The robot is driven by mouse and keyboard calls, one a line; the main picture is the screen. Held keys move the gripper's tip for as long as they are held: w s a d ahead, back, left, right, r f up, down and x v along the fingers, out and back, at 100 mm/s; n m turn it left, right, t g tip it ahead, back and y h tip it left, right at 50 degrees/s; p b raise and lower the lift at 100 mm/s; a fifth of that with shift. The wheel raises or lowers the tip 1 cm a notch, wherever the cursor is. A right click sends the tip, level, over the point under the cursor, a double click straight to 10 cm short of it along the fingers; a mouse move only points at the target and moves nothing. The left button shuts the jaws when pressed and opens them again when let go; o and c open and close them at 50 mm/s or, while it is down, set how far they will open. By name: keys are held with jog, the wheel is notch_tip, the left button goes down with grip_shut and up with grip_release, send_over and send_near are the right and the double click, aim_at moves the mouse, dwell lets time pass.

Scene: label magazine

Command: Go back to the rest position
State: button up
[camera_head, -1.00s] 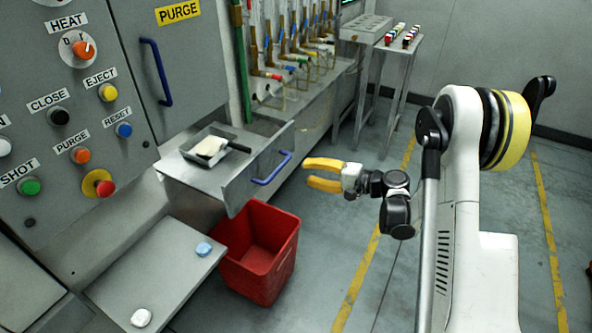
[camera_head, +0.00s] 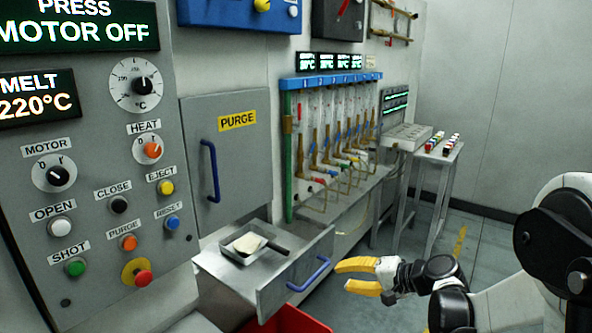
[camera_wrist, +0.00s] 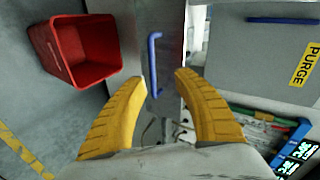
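My gripper (camera_head: 345,275) has two yellow fingers, spread apart with nothing between them. In the head view it hangs in free air to the right of the drawer's blue handle (camera_head: 309,274). In the wrist view my gripper (camera_wrist: 160,78) points towards the drawer front, with the blue handle (camera_wrist: 154,64) seen between and beyond the fingertips. The fingers do not visibly touch anything. My arm reaches in from the right edge of the head view.
The open drawer (camera_head: 282,292) carries a tray (camera_head: 240,256) with pale material and a dark-handled tool. A red bin (camera_wrist: 77,50) stands on the floor below. The control panel (camera_head: 90,190) is at left, hoses and a small table (camera_head: 436,152) behind. Floor at right is clear.

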jog(key=s+d+r+n+h, duration=0.1)
jog(key=s+r+n+h, duration=0.1)
jog(key=s, duration=0.7)
jog(key=s+d+r+n+h, duration=0.2)
jog(key=s+h, duration=0.2)
jog(key=s, duration=0.5)
jog(key=s+d+r+n+h, duration=0.2)
jog(key=s+h, duration=0.1)
jog(key=s, duration=0.6)
jog(key=shift+s+r+g, duration=0.2)
jog(key=shift+s+g, duration=0.05)
jog(key=shift+g, duration=0.15)
